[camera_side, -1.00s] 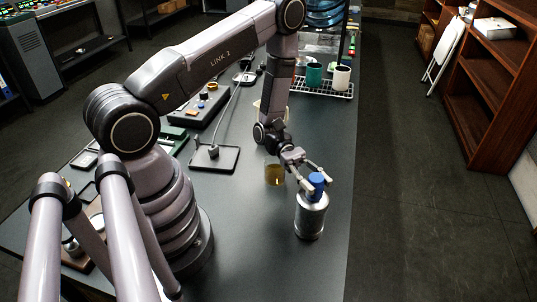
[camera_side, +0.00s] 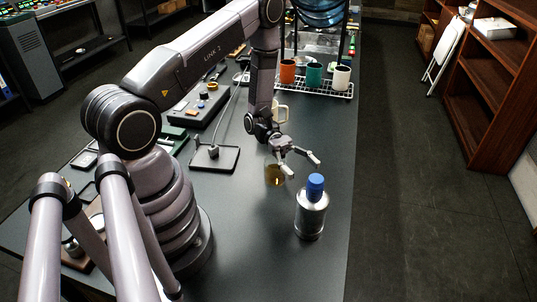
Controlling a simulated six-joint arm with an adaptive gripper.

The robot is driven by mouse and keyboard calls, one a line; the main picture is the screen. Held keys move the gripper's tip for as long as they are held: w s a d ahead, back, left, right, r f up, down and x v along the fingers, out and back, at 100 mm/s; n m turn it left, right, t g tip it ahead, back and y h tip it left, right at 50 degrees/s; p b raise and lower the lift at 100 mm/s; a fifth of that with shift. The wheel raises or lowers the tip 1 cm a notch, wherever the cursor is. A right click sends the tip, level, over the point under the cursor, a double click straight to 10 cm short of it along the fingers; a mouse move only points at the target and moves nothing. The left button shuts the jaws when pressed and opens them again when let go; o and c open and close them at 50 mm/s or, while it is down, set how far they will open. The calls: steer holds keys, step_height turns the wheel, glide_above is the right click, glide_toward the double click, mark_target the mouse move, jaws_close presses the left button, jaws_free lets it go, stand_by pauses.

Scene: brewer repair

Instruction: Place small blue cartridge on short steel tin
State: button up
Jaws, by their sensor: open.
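The small blue cartridge (camera_side: 315,187) stands upright on top of the short steel tin (camera_side: 311,217), near the right edge of the dark table. My gripper (camera_side: 303,167) is open and empty. It is behind and slightly above the cartridge, apart from it, with its fingers spread. The tin stands upright on the tabletop.
An amber glass (camera_side: 274,176) stands below my gripper. A cream mug (camera_side: 281,113) is behind my wrist. A wire rack (camera_side: 320,88) at the back holds orange (camera_side: 287,72), teal (camera_side: 314,75) and white (camera_side: 341,77) cups.

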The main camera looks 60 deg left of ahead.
steer(key=a, duration=0.6)
steer(key=s+r+m+t+y, duration=0.2)
steer(key=s+r+m+y, duration=0.3)
steer(key=r, duration=0.4)
steer(key=s+r+m+t+y, duration=0.1)
steer(key=s+r+m+y, duration=0.4)
steer(key=r+m+y, duration=0.2)
steer(key=s+r+m+t+y, duration=0.2)
steer(key=s+r+m+y, duration=0.3)
steer(key=r, duration=0.6)
steer(key=shift+a+m+t+y, duration=0.3)
steer(key=shift+a+m+y, duration=0.05)
steer(key=shift+m+y, duration=0.15)
steer(key=shift+s, duration=0.1)
